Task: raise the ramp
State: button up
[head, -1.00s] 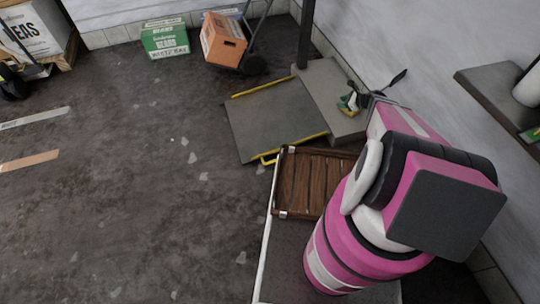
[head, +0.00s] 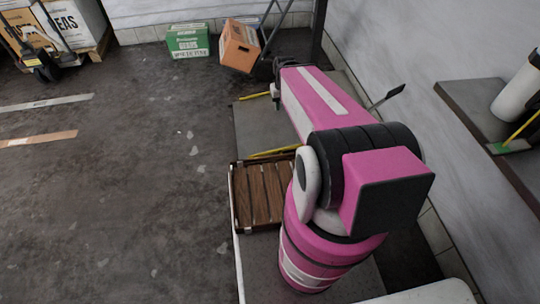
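The ramp (head: 255,127) is a grey plate with yellow strips along its far and near edges. It appears to lie low on the floor, just beyond a wooden slatted tray. My pink arm covers its right part and most of the grey platform beside it. A yellow bar shows at the ramp's near edge. My gripper (head: 276,95) is a small dark shape at the far end of the arm, over the ramp's far right part as seen from here. Its fingers are too small and hidden to tell open from shut, and I cannot tell whether it touches anything.
The wooden slatted tray (head: 242,197) is in front of the ramp. A dark paddle-ended lever (head: 386,97) sticks up near the right wall. A shelf (head: 470,105) juts out at right. A green box (head: 188,42) and orange crate (head: 239,46) stand behind.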

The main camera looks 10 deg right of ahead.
aim_at(261, 130)
jog(key=j+z, duration=0.15)
jog(key=j, duration=0.45)
jog(key=j+z, duration=0.1)
jog(key=j, duration=0.5)
jog(key=j+z, duration=0.15)
jog(key=j, duration=0.45)
jog(key=k+j+z, duration=0.1)
jog(key=j, duration=0.45)
jog(key=j+z, duration=0.15)
jog(key=j, duration=0.45)
jog(key=k+j+z, duration=0.1)
jog(key=j, duration=0.45)
jog(key=k, duration=0.1)
